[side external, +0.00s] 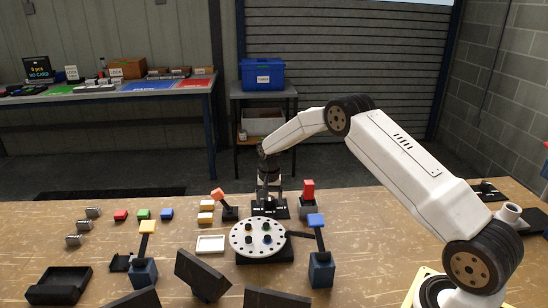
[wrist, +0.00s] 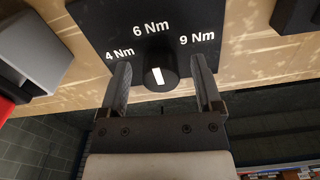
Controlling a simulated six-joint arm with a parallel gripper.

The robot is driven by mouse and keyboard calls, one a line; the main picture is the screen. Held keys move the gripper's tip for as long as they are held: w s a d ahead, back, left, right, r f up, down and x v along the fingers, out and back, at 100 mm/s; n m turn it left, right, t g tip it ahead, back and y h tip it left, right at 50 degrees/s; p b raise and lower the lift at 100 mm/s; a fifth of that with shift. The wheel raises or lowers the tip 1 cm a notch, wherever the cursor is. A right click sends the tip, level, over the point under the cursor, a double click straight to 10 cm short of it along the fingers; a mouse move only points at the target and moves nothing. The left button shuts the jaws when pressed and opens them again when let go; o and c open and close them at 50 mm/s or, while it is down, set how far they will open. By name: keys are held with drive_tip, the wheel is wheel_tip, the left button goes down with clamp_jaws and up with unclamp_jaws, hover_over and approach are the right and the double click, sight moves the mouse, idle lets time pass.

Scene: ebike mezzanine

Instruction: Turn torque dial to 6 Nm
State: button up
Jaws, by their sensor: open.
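The torque dial is a round black knob (wrist: 161,74) with a white bar on its face, on a black plate (wrist: 95,22) printed 4 Nm at left, 6 Nm at top middle and 9 Nm at right. The bar lies roughly up-down in the wrist view, in line with the 6 Nm label; I cannot tell which end is the pointer. My gripper (wrist: 161,68) is open, one finger on each side of the knob with a gap on both sides. In the side view my gripper (side external: 269,188) points down over the plate (side external: 280,212); the knob is mostly hidden there.
A red-topped switch (side external: 308,191) stands close right of the plate, and an orange-tipped lever (side external: 219,196) close left. A round perforated disc (side external: 241,236) lies in front. Blue-capped and yellow-capped posts (side external: 321,268) (side external: 144,270) stand nearer.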

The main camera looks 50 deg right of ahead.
sight(269, 199)
drive_tip(key=shift+r, duration=0.1)
drive_tip(key=shift+r, duration=3.85)
drive_tip(key=shift+a, duration=0.1)
drive_tip(key=s+a+r+n+t, duration=0.1)
drive_tip(key=s+a+n, duration=0.2)
drive_tip(key=s, duration=0.6)
drive_tip(key=s+a+r+n, duration=0.1)
drive_tip(key=s+a+n, duration=0.2)
drive_tip(key=s+a, duration=0.4)
drive_tip(key=s+a+r+n+t, duration=0.1)
drive_tip(key=s+a+n, duration=0.3)
drive_tip(key=s, duration=0.7)
drive_tip(key=shift+s+a+r+t, duration=0.1)
drive_tip(key=shift+a+r+t, duration=0.1)
drive_tip(key=shift+a, duration=0.35)
drive_tip(key=shift+s+a+r+t, duration=0.1)
drive_tip(key=shift+a+r, duration=0.1)
drive_tip(key=shift+a, duration=0.3)
